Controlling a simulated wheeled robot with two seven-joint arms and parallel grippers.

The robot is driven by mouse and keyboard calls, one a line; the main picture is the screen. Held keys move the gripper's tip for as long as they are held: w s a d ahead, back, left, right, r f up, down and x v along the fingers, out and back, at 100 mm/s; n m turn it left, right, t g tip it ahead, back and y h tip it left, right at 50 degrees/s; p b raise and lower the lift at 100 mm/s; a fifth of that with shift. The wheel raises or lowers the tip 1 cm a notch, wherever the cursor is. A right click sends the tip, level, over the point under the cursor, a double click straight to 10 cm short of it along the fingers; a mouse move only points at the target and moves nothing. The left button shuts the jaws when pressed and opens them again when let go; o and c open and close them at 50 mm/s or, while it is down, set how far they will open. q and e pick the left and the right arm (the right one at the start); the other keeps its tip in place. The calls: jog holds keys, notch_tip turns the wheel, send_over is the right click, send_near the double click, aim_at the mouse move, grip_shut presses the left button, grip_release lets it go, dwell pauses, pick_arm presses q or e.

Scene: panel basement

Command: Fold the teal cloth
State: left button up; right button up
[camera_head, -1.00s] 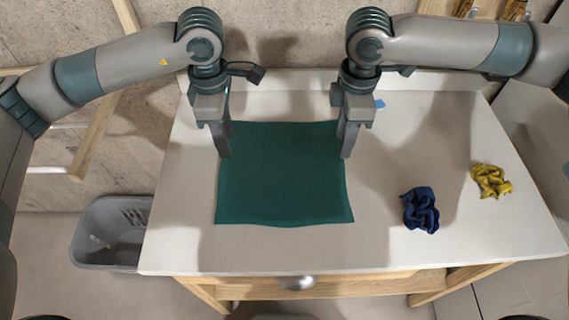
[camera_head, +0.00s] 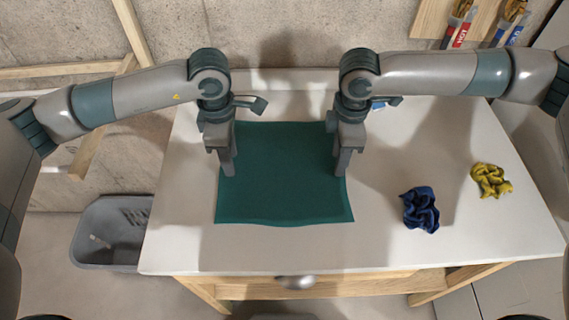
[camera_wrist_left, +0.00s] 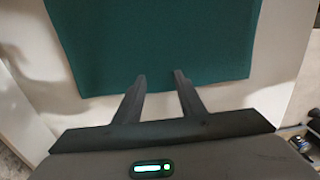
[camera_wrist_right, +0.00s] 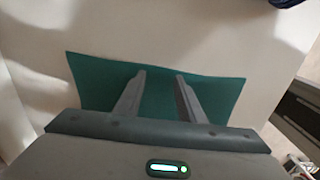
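The teal cloth (camera_head: 285,185) lies flat and spread out on the white table, roughly square. My left gripper (camera_head: 229,172) is over the cloth's left side toward the back. In the left wrist view my left gripper (camera_wrist_left: 160,75) has its fingers apart, with their tips over the cloth's edge (camera_wrist_left: 160,40). My right gripper (camera_head: 343,172) is over the cloth's right side toward the back. In the right wrist view my right gripper (camera_wrist_right: 160,74) also has its fingers apart, over the cloth (camera_wrist_right: 95,80). Nothing is between either pair of fingers except cloth beneath. The exact fingertip height is hard to tell.
A crumpled navy cloth (camera_head: 421,209) and a crumpled yellow cloth (camera_head: 491,181) lie on the right of the white table (camera_head: 180,245). A grey basket (camera_head: 112,232) stands on the floor at left. The table's front strip is clear.

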pick_arm(q)
jog(key=shift+f, duration=0.2)
pick_arm(e)
jog(key=shift+f, duration=0.2)
pick_arm(q)
grip_shut()
pick_arm(e)
grip_shut()
pick_arm(q)
jog(key=shift+r, duration=0.15)
pick_arm(e)
jog(key=shift+r, duration=0.15)
